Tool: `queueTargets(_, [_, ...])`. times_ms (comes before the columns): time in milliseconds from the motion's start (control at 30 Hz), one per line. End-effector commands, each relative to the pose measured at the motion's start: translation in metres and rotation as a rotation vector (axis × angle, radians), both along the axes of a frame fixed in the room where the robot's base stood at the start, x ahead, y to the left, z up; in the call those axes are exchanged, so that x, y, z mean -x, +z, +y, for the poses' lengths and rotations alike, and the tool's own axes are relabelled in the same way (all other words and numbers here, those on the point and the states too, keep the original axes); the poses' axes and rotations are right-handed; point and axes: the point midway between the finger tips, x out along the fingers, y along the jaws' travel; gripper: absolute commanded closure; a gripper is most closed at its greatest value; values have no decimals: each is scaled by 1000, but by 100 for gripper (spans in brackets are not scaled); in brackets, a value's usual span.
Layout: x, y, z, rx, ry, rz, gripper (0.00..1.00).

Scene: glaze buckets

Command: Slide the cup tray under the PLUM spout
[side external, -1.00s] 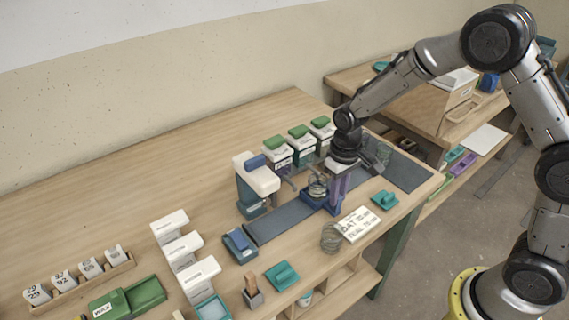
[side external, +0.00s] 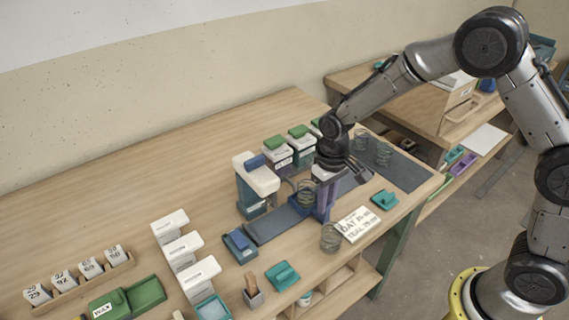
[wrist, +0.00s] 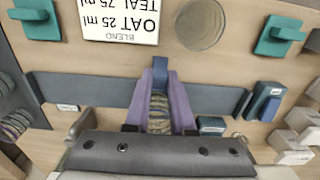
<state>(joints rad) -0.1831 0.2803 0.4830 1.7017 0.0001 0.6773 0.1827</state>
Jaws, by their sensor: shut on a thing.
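The blue cup tray (side external: 300,208) sits on the dark slide strip (side external: 268,228) with a clear ribbed glass cup (side external: 307,194) on it. My gripper (side external: 325,212) has purple fingers and is shut on the tray's front side. In the wrist view my gripper (wrist: 160,85) closes on the tray's blue tab (wrist: 160,68), with the cup (wrist: 158,112) seen between the fingers. White glaze buckets with green lids (side external: 275,142) stand behind the strip, their spouts toward it. My arm partly hides the rightmost one. I cannot read which bucket is PLUM.
A white dispenser (side external: 262,178) on a blue stand is behind the strip's left part. A blue block (side external: 240,246) stands by its left end. Glass cups (side external: 383,155) are beyond my gripper on the right. A blend card (side external: 355,224) and another cup (side external: 331,238) lie in front.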

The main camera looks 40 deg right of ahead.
Motion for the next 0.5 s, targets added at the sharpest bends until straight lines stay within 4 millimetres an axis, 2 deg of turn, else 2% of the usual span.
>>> queueTargets(233, [-1,2,5,-1,1,-5,100])
queueTargets(500, [-1,2,22,-1,2,-5,100])
